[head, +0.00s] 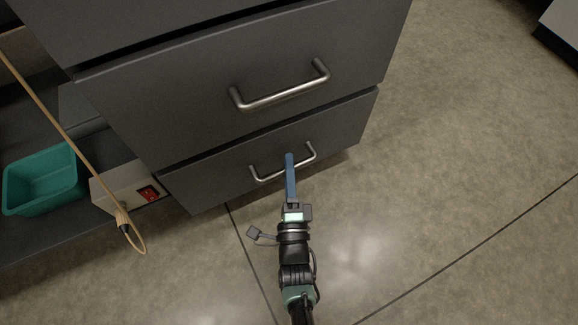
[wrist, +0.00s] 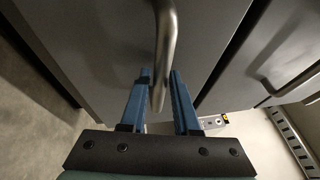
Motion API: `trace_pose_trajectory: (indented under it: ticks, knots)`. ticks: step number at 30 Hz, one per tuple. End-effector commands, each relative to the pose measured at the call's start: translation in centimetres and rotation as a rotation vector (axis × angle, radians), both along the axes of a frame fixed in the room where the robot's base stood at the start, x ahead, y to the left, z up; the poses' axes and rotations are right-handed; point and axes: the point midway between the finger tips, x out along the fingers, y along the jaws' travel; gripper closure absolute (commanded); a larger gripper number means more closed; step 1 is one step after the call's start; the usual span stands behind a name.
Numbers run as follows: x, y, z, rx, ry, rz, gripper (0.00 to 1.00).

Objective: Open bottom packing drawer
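The bottom drawer (head: 224,175) is the lowest dark grey front of the cabinet, and it looks flush or nearly flush with the drawer above. Its metal bar handle (head: 264,174) crosses the front. My gripper (head: 290,156) reaches that handle near its middle, its blue fingers pointing at the drawer front. In the wrist view, the handle (wrist: 165,38) runs between the two fingertips (wrist: 160,76), one on each side. The fingers are close together, and the tips appear to touch the bar. The far side of the grip is hidden.
The drawer above has its own handle (head: 282,97). To the left, a low shelf holds a teal bin (head: 42,182) and a pale box with a red switch (head: 149,193). The floor (head: 450,190) in front and to the right is clear.

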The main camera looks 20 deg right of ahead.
Motion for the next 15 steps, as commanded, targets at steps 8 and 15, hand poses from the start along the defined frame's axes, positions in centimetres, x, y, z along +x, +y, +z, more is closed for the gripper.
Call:
trace_pose_trajectory:
  ticks: [8,15]
  knots:
    - [-0.02,0.02,-0.01,0.0,0.0,0.0,1.0]
    - [-0.03,0.02,-0.02,0.0,0.0,0.0,1.0]
